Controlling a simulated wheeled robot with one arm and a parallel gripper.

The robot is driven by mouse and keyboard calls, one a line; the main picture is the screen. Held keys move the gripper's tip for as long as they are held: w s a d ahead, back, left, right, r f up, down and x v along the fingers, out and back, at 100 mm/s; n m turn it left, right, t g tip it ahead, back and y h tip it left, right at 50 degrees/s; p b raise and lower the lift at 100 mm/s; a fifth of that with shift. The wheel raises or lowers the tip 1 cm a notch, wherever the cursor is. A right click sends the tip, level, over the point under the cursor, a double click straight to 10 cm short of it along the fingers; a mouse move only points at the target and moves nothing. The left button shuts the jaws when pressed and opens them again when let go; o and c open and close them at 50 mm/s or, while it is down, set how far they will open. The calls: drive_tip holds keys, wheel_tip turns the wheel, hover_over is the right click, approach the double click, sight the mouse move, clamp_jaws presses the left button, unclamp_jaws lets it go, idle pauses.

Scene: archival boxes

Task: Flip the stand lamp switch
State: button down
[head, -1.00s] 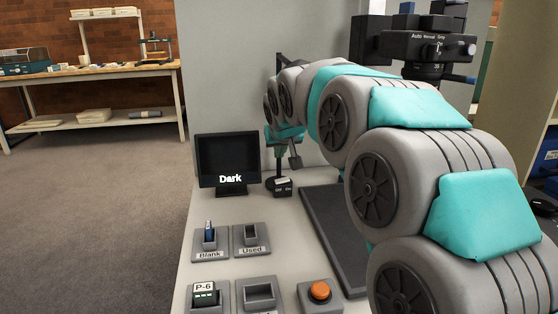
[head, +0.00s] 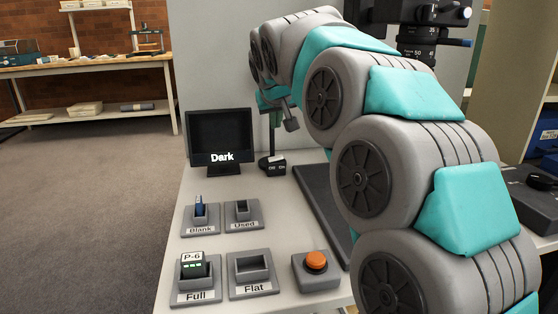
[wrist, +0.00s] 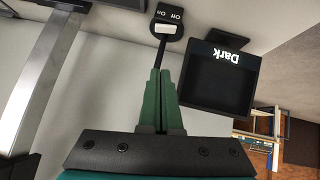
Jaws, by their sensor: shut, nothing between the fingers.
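The stand lamp's dark base (head: 271,166) stands on the bench right of the monitor, with a thin dark stem rising from it. In the wrist view the base (wrist: 168,14) carries Off and On labels and a white switch (wrist: 165,29). My gripper (wrist: 160,72) shows there as two green fingers pressed together, empty. The fingertips point toward the base and appear apart from the switch; the dark stem runs between them and the base in the picture. In the head view my gripper (head: 270,97) is above the base, partly hidden by my arm.
A monitor (head: 221,139) reading "Dark" stands close left of the lamp. Holders labelled Blank (head: 200,217), Used (head: 243,214), Full (head: 195,278) and Flat (head: 252,273) sit in front, with an orange button (head: 316,262). A dark mat (head: 320,200) lies right of the lamp.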

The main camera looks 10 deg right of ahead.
drive_tip(key=shift+d+r, duration=0.1)
idle(0.3)
hover_over(276, 158)
drive_tip(key=s, duration=0.1)
wheel_tip(276, 158, down, 7)
drive_tip(key=shift+d+f+b, duration=0.15)
drive_tip(key=shift+f+b, duration=0.25)
drive_tip(key=shift+f, duration=0.6)
drive_tip(key=shift+d+f+b, duration=0.15)
drive_tip(key=shift+f+b, duration=0.2)
drive_tip(key=shift+f, duration=0.6)
